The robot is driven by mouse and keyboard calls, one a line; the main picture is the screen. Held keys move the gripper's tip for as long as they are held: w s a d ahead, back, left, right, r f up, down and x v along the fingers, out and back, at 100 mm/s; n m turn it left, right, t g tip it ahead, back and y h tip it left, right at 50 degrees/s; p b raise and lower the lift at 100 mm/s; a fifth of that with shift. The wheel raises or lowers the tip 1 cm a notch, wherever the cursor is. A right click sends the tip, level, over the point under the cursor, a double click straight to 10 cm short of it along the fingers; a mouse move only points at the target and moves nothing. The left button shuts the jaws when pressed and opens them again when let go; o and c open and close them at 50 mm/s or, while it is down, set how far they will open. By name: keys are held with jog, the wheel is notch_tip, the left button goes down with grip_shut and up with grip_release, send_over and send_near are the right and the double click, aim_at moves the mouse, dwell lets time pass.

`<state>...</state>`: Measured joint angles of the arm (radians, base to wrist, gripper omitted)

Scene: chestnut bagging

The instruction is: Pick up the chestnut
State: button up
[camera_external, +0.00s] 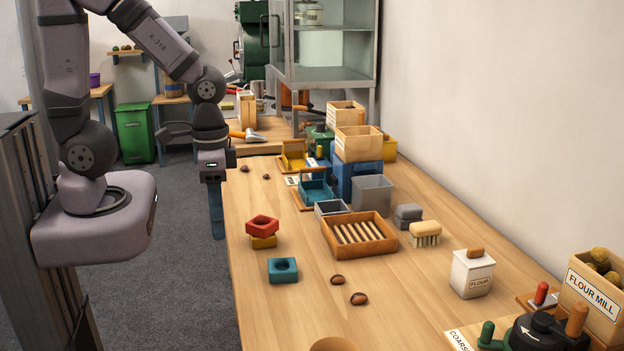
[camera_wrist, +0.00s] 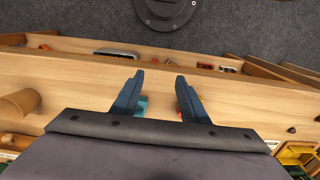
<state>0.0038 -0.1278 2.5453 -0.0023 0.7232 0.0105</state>
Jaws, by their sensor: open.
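Two brown chestnuts lie on the table's near half in the external view, one (camera_external: 337,280) just behind the other (camera_external: 359,299). Two more lie near the table's far left edge, one (camera_external: 245,168) behind the other (camera_external: 266,177). A small dark chestnut (camera_wrist: 291,130) shows at the right in the wrist view. My gripper (camera_external: 217,218) points down beside the table's left edge, apart from every chestnut. In the wrist view my gripper's two blue fingers (camera_wrist: 159,78) are spread, with nothing held between them.
A teal block (camera_external: 283,270) and a red block (camera_external: 262,226) on a yellow one (camera_external: 264,241) stand near the left edge. A slatted wooden tray (camera_external: 386,249), brush (camera_external: 425,230) and flour box (camera_external: 472,272) stand farther right. The wood around the near chestnuts is clear.

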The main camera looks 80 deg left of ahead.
jog(key=shift+s+f, duration=0.1)
jog(key=shift+s, duration=0.1)
dwell(0.6)
jog(key=shift+n, duration=0.7)
jog(key=w+a, duration=0.2)
jog(key=w, duration=0.1)
jog(key=w+a+r, duration=0.1)
jog(key=w+a, duration=0.2)
jog(key=w, duration=0.1)
jog(key=w+a+r, duration=0.1)
jog(key=w+a, duration=0.1)
jog(key=w, duration=0.1)
jog(key=shift+w+a+b, duration=0.35)
jog(key=shift+w, duration=0.05)
jog(key=w+a+n, duration=0.1)
jog(key=w+a, duration=0.6)
jog(key=a, duration=0.4)
jog(key=n+t+b, duration=0.1)
jog(key=n+b, duration=0.1)
send_near(266, 175)
jog(key=shift+y, duration=0.3)
jog(key=shift+w+f+p, duration=0.1)
jog(key=shift+f+p, duration=0.9)
jog(key=shift+f, duration=0.9)
jog(key=shift+w+f+p, duration=0.15)
jog(key=shift+f+p, duration=0.8)
jog(key=shift+f, duration=0.95)
grip_shut()
